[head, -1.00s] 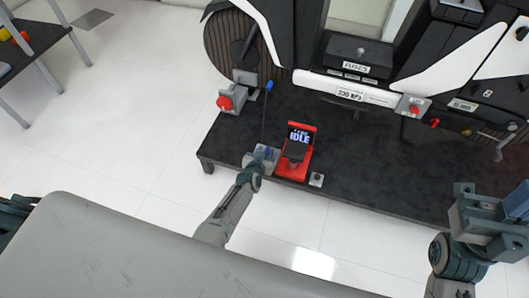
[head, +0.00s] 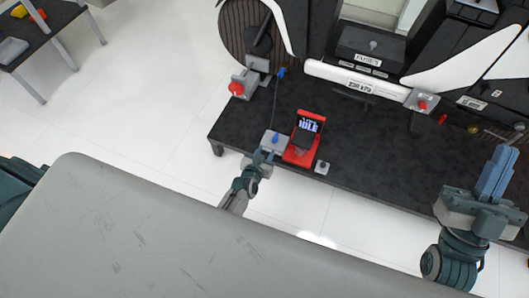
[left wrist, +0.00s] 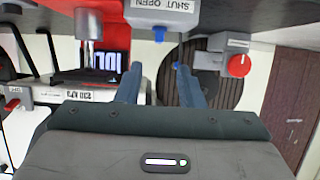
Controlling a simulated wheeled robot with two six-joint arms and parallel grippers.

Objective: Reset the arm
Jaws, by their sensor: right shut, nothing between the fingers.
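My left gripper (head: 264,155) is low in front of the bench, just beside a grey box (head: 270,146) with a blue knob (head: 275,137). In the left wrist view the two blue fingers (left wrist: 158,75) stand apart with nothing held between them. The grey box also shows there, upside down, labelled "SHUT OPEN" (left wrist: 165,12), beyond the fingertips. My right gripper (head: 494,172) is at the right, its blue fingers together and pointing up in the picture, with nothing in them.
A red stand with an "IDLE" screen (head: 307,126) is right of the grey box. A grey box with a red knob (head: 236,89) is at the bench's left end. A side table (head: 45,45) is top left; white floor lies between.

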